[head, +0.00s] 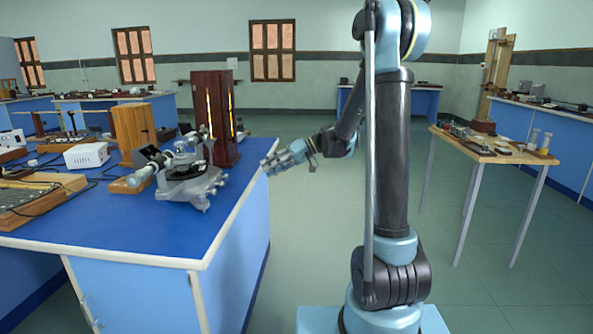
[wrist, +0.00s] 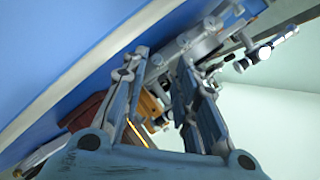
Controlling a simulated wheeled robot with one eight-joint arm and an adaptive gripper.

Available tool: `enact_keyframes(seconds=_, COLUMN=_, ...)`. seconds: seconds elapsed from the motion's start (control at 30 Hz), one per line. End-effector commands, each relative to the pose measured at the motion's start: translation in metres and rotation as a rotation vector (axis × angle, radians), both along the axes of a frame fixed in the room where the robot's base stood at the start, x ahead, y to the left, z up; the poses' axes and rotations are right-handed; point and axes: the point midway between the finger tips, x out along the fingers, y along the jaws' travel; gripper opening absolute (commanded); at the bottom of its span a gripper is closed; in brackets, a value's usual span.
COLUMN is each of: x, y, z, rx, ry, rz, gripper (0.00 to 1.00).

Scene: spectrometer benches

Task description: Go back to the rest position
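My gripper (head: 268,168) points left at the right edge of the blue-topped bench (head: 120,236), a little above or beside that edge. In the wrist view my gripper (wrist: 163,62) has its two fingers apart, with nothing held between them. The grey spectrometer (head: 190,178) stands on the bench left of my gripper, and they look apart. It also shows beyond the fingers in the wrist view (wrist: 205,40).
A tall dark wooden lamp housing (head: 212,115), a wooden block (head: 133,133) and a white box (head: 87,155) stand on the bench. A small wooden table (head: 478,150) with glassware and trays is at right. The floor between is clear.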

Motion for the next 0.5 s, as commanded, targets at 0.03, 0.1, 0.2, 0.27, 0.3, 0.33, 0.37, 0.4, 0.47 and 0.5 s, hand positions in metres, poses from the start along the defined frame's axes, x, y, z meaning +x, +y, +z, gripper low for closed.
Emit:
enact_keyframes(seconds=0.03, x=-0.009, y=-0.007, z=0.002, rx=-0.031, ry=0.007, rz=-0.016, gripper=0.28)
enact_keyframes(seconds=0.1, x=-0.021, y=-0.018, z=0.002, rx=-0.076, ry=0.018, rz=-0.041, gripper=0.28)
enact_keyframes(seconds=0.2, x=-0.037, y=-0.032, z=0.002, rx=-0.142, ry=0.032, rz=-0.077, gripper=0.28)
enact_keyframes(seconds=0.27, x=-0.047, y=-0.041, z=0.002, rx=-0.180, ry=0.041, rz=-0.098, gripper=0.28)
enact_keyframes(seconds=0.3, x=-0.054, y=-0.048, z=0.001, rx=-0.205, ry=0.047, rz=-0.113, gripper=0.28)
enact_keyframes(seconds=0.33, x=-0.059, y=-0.052, z=0.000, rx=-0.225, ry=0.050, rz=-0.125, gripper=0.28)
enact_keyframes(seconds=0.37, x=-0.064, y=-0.057, z=-0.001, rx=-0.243, ry=0.054, rz=-0.137, gripper=0.28)
enact_keyframes(seconds=0.4, x=-0.071, y=-0.064, z=-0.002, rx=-0.269, ry=0.060, rz=-0.152, gripper=0.28)
enact_keyframes(seconds=0.47, x=-0.082, y=-0.073, z=-0.004, rx=-0.306, ry=0.066, rz=-0.178, gripper=0.28)
enact_keyframes(seconds=0.5, x=-0.089, y=-0.080, z=-0.005, rx=-0.331, ry=0.071, rz=-0.193, gripper=0.28)
